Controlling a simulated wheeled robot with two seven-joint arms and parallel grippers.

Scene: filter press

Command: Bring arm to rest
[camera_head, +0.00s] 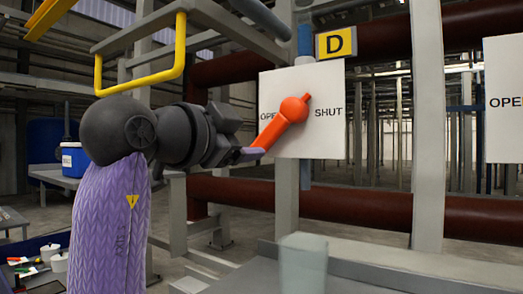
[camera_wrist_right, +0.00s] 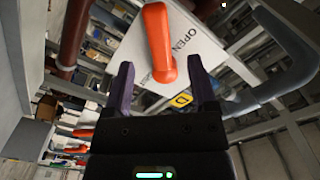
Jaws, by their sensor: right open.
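The orange lever (camera_head: 277,127) sits on a white panel (camera_head: 330,132) marked OPEN and SHUT. Its round hub lies between the two words, and its long arm slants down and left, across the OPEN side. My right gripper (camera_head: 248,153) is at the lever's lower end in the head view. In the right wrist view, my right gripper (camera_wrist_right: 160,63) has its two purple fingers apart. The orange lever (camera_wrist_right: 158,40) shows between and beyond their tips. I cannot tell whether a finger touches it. My left gripper is not in view.
A yellow D sign (camera_head: 336,43) is above the panel. A yellow bar (camera_head: 140,78) hangs over my right arm. A grey post (camera_head: 427,130) and a second white panel (camera_head: 504,100) stand to the right. Dark red pipes (camera_head: 365,212) run behind. A grey ledge (camera_head: 390,265) lies below.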

